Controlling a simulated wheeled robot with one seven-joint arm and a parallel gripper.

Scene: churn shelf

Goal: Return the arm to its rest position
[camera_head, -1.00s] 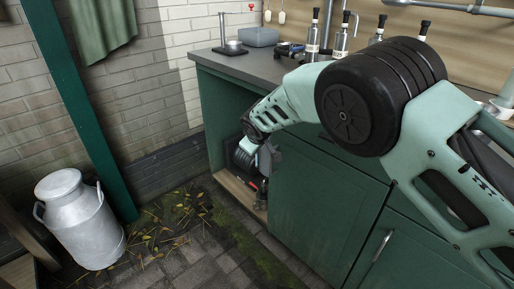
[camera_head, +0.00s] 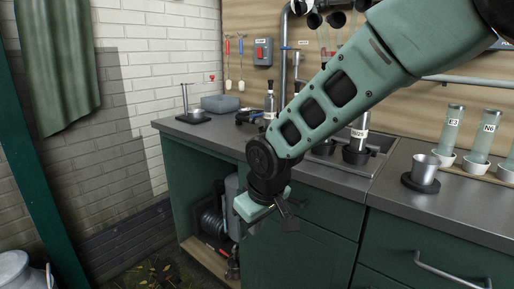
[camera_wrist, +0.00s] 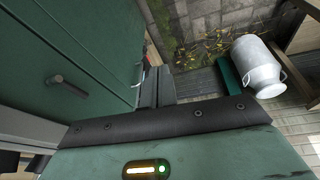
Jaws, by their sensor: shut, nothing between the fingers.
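My green arm reaches in from the upper right in the head view, its forearm sloping down to the left. My gripper (camera_head: 287,218) hangs at the end of it, in front of the green cabinet (camera_head: 290,252) and below the edge of the grey worktop (camera_head: 330,185). In the wrist view the gripper's grey fingers (camera_wrist: 155,86) are together with nothing between them. Part of the worktop and cabinet front is hidden behind the arm.
An open cabinet bay (camera_head: 190,180) holds a grey cylinder and dark coiled gear. Bottles, a metal cup (camera_head: 425,169) and labelled tubes (camera_head: 451,128) stand on the worktop. A metal milk can (camera_wrist: 258,66) stands on the paved floor.

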